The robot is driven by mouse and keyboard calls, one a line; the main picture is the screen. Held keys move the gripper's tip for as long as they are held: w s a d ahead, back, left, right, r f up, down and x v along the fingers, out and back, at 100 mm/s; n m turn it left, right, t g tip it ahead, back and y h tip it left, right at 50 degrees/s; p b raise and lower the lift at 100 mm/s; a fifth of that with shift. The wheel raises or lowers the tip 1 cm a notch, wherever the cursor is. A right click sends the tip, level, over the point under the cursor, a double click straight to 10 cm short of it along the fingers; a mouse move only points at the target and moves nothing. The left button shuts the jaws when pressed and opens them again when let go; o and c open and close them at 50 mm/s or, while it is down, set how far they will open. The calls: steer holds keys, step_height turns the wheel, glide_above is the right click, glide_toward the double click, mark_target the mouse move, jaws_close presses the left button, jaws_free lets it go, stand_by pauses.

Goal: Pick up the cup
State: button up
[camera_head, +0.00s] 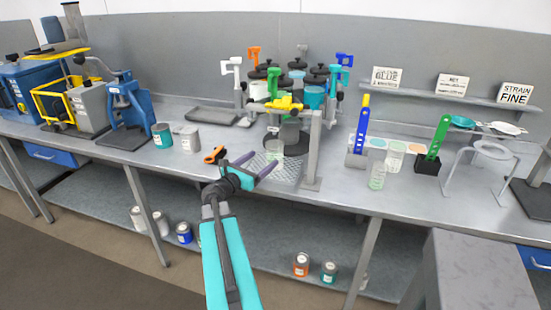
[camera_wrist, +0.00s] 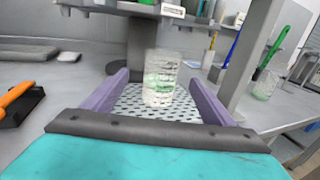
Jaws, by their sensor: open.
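A clear cup (camera_wrist: 160,80) with a pale green tint stands upright on a perforated metal grate, between my gripper's two purple fingers in the wrist view. The same cup (camera_head: 274,149) shows in the head view under the drum agitator frame. My gripper (camera_head: 254,168) is open, with its fingers pointing at the cup from the front. In the wrist view my gripper (camera_wrist: 160,95) has a finger on each side of the cup, with visible gaps. The cup's far side is hidden.
A grey post (camera_head: 312,150) stands right of the cup. An orange-handled tool (camera_head: 214,154) lies left of my gripper. Another clear cup (camera_head: 377,176) stands farther right, near a black holder (camera_head: 427,165) with a green tool. The grate (camera_wrist: 190,108) extends around the cup.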

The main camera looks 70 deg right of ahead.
mark_target(280, 145)
steer(key=shift+p+x, duration=1.05)
steer(key=shift+x, duration=3.05)
steer(key=shift+r+p+x, duration=0.15)
steer(key=shift+p+x, duration=0.4)
steer(key=shift+x, duration=0.3)
steer(key=shift+r+p+x, duration=0.2)
steer(key=shift+p+x, duration=0.35)
steer(key=shift+x, duration=0.3)
steer(key=shift+s+d+f, duration=0.15)
steer(key=shift+s+d, duration=0.35)
steer(key=shift+d, duration=0.35)
steer(key=shift+w, duration=0.1)
steer(key=c, duration=1.4)
steer(key=shift+r, duration=0.3)
steer(key=shift+w+a+r+b, duration=0.6)
steer(key=shift+a+r+b, duration=0.25)
steer(key=shift+a, duration=1.7)
steer(key=shift+w+a+r+b, duration=0.65)
steer(key=shift+a+b, duration=0.25)
steer(key=shift+a, duration=1.7)
steer(key=shift+w+a+r+b, duration=0.55)
steer(key=shift+a+r+b, duration=0.3)
steer(key=shift+a, duration=1.7)
